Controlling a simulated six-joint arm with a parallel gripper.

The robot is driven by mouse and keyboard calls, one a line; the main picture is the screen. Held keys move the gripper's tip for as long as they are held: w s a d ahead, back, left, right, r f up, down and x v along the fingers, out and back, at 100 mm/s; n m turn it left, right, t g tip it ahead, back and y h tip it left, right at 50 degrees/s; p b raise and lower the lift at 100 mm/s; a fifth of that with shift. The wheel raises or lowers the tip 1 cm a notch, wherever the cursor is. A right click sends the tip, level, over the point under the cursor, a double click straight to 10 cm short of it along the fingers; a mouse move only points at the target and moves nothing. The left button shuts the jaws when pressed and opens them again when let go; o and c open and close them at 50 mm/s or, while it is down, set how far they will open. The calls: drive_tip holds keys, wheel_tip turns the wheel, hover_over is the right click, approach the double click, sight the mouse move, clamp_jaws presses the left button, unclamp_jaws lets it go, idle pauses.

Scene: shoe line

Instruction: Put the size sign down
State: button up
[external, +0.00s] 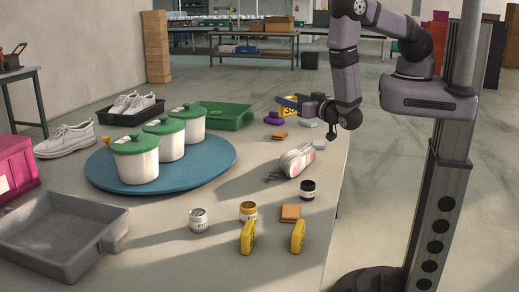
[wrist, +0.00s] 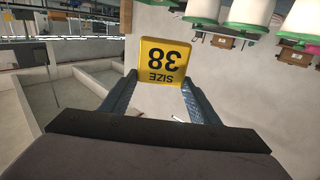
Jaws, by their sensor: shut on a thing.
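The size sign is a yellow plate with a black "38" and "SIZE", upside down in the wrist view (wrist: 163,61). My gripper (wrist: 160,80) is shut on it, one blue-grey finger at each side. In the external view my gripper (external: 291,102) is at the far right part of the table, and the sign shows small and partly covered at its tip (external: 289,111). I cannot tell whether its lower edge touches the table.
A purple piece (external: 273,118) and an orange-brown block (external: 279,135) lie close by the sign. A green tray (external: 222,117) stands to the left. A blue round board (external: 101,178) bears white pots with green lids. A brush-like thing (external: 297,160), jars and yellow pieces stand nearer.

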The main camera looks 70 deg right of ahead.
drive_tip(key=shift+s+d+f+n+t+y, duration=0.8)
drive_tip(key=shift+s+d+f+n+y, duration=0.1)
drive_tip(key=shift+s+d+f+y, duration=0.15)
drive_tip(key=shift+w, duration=0.1)
